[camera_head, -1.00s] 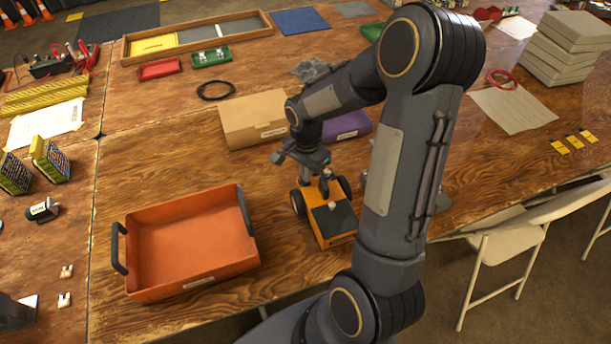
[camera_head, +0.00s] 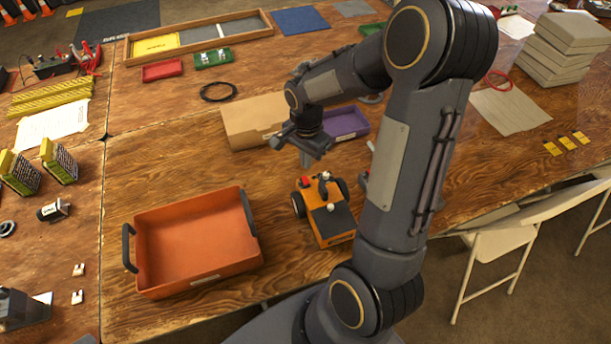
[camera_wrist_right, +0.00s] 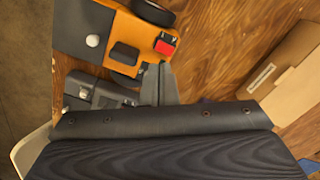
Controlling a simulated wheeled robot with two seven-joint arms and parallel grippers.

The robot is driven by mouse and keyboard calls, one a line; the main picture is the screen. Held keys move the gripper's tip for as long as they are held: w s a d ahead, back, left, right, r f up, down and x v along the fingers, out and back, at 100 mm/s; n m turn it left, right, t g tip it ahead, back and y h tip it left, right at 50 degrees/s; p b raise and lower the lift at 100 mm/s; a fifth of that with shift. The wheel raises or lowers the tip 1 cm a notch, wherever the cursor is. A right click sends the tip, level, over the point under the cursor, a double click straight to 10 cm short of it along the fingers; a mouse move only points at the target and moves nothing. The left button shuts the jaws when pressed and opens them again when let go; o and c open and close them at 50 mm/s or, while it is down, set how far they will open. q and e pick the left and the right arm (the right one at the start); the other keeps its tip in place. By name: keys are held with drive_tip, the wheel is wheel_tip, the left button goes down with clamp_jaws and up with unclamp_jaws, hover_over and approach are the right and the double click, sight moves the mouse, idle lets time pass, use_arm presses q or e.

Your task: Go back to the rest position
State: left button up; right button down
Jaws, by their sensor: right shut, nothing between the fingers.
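My right gripper (camera_head: 309,158) hangs above the wooden table (camera_head: 180,170), just behind a small orange wheeled vehicle (camera_head: 333,228) with a dark top panel. Its fingers are together with nothing between them. In the right wrist view the closed fingertips (camera_wrist_right: 160,72) show next to the vehicle (camera_wrist_right: 110,38), close to its red block (camera_wrist_right: 165,43). My right arm crosses the middle of the head view and hides part of the table behind it. My left gripper is not in view.
An orange tray (camera_head: 140,253) with black handles stands left of the vehicle. A cardboard box (camera_head: 250,115) and a purple bin (camera_head: 350,124) stand behind the gripper. Stacked boxes (camera_head: 560,50) are at back right. A folding chair (camera_head: 490,255) is at the right table edge.

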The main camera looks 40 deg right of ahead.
idle(0.4)
drive_tip(key=s+a+r+n+t+y, duration=0.3)
drive_tip(key=s+a+r+n+t, duration=0.2)
drive_tip(key=s+a+r+n, duration=0.8)
drive_tip(key=s+n, duration=0.1)
drive_tip(key=s, duration=0.2)
drive_tip(key=shift+s+t+y, duration=0.2)
drive_tip(key=shift+t+y, duration=0.1)
drive_tip(key=shift+y, duration=0.1)
drive_tip(key=shift+s+d+r, duration=0.1)
drive_tip(key=shift+d+r, duration=0.05)
